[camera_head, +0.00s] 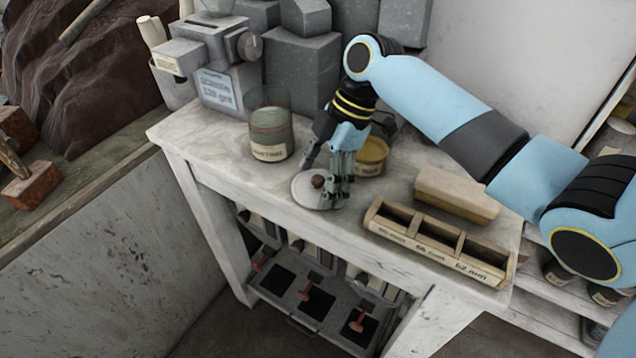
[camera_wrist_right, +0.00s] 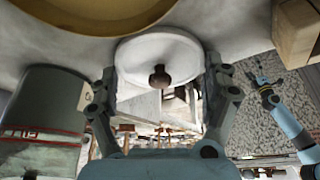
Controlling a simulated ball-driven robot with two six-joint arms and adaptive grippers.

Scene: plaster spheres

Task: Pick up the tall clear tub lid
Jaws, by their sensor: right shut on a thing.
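The lid (camera_head: 306,191) is a pale round disc with a dark brown knob, at the front of the worktable. My right gripper (camera_head: 327,184) reaches down over it and is shut on it. In the right wrist view the lid (camera_wrist_right: 185,55) sits between the two fingers, its knob towards the camera. I cannot tell whether it touches the tabletop. The tall clear tub (camera_head: 269,133), with grey contents and a label, stands to the left of the gripper. A blue arm with a small gripper (camera_wrist_right: 262,78), likely my left, shows at the right of the wrist view; its jaws are too small to judge.
A yellowish tub (camera_head: 371,156) stands just behind the gripper. A wooden compartment tray (camera_head: 437,250) and a pale block (camera_head: 456,193) are to the right. A grey machine (camera_head: 215,65) and grey blocks (camera_head: 302,75) line the back. The front left tabletop is clear.

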